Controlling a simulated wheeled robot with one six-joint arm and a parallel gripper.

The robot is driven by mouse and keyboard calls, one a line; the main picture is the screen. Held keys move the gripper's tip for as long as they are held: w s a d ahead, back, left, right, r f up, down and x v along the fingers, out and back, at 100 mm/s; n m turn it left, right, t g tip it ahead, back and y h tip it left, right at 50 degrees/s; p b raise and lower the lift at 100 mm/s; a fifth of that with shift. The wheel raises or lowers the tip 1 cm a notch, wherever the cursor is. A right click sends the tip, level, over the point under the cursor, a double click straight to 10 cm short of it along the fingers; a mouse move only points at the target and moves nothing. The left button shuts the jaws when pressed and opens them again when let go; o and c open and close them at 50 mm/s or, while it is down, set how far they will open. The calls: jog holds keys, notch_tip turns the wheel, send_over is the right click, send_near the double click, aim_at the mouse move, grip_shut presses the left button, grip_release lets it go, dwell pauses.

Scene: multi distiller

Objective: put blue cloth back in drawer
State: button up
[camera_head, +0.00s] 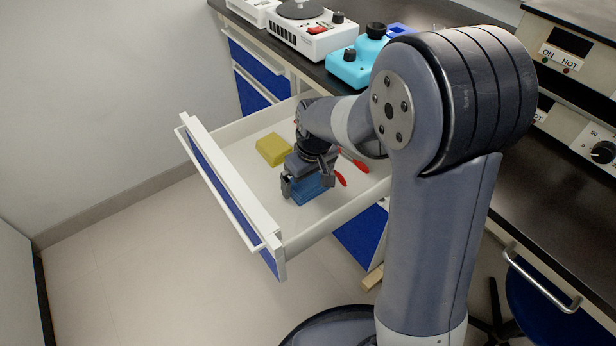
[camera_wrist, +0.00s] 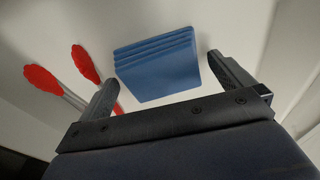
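The blue cloth (camera_head: 312,190) is a folded stack lying on the floor of the open drawer (camera_head: 238,194). In the wrist view the blue cloth (camera_wrist: 158,66) shows ahead of my gripper, roughly between the two finger lines. My gripper (camera_head: 306,184) is inside the drawer, just over the cloth. In the wrist view my gripper (camera_wrist: 170,85) has its fingers wide apart, with the cloth not clamped between them. My wrist hides part of the cloth in the head view.
A yellow folded cloth (camera_head: 273,149) lies in the drawer to the left. Red-handled tools (camera_wrist: 85,65) lie beside the blue cloth. The drawer walls stand close around. A white hotplate device (camera_head: 312,40) and a cyan device (camera_head: 350,68) stand on the dark counter above.

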aim_at(313, 187)
notch_tip(313, 187, up, 12)
jog(key=s+d+p, duration=0.1)
jog(key=p, duration=0.3)
jog(key=shift+s, duration=0.25)
dwell(1.2)
